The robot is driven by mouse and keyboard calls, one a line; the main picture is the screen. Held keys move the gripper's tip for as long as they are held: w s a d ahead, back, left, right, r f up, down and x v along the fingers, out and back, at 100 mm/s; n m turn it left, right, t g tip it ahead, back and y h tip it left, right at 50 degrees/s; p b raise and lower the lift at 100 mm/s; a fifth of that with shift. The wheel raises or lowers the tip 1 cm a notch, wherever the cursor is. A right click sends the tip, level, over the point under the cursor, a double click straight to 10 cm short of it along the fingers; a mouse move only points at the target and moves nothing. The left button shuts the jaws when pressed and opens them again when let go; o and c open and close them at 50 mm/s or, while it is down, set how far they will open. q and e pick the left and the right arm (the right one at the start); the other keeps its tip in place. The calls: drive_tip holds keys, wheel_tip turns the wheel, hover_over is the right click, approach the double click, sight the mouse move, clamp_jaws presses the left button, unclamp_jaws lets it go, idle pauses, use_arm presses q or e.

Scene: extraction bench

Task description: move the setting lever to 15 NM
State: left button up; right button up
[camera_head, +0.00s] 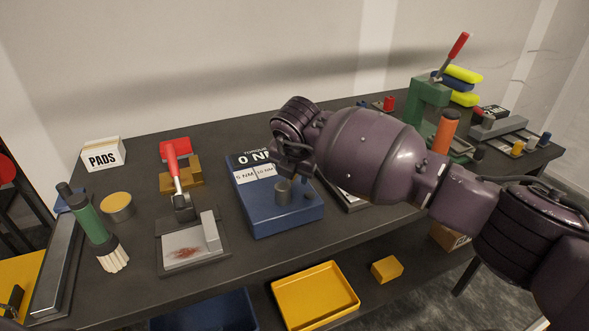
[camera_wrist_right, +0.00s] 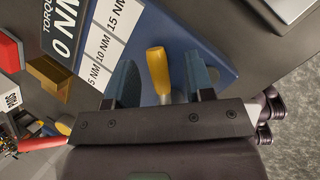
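The torque unit is a blue box (camera_head: 285,218) on the bench, with a display (camera_wrist_right: 64,45) reading 0 NM. Beside the display is a white scale strip (camera_wrist_right: 112,42) marked 5 NM, 10 NM and 15 NM. The setting lever (camera_wrist_right: 158,68) has a yellow grip and stands between the fingers of my right gripper (camera_wrist_right: 160,82). The fingers are open, with a gap on each side of the lever. In the head view my right gripper (camera_head: 292,165) is over the back of the box and hides the lever and part of the scale. My left gripper is out of view.
A grey post (camera_head: 283,192) stands on the box. A red-handled press (camera_head: 178,190) is to its left, with a green-handled brush (camera_head: 90,220) farther left. An orange cylinder (camera_head: 446,132) and green press (camera_head: 428,100) stand to the right.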

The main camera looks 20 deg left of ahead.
drive_tip(key=p+v, duration=0.1)
drive_tip(key=v, duration=0.9)
drive_tip(key=shift+s+r, duration=0.2)
drive_tip(key=shift+r, duration=0.15)
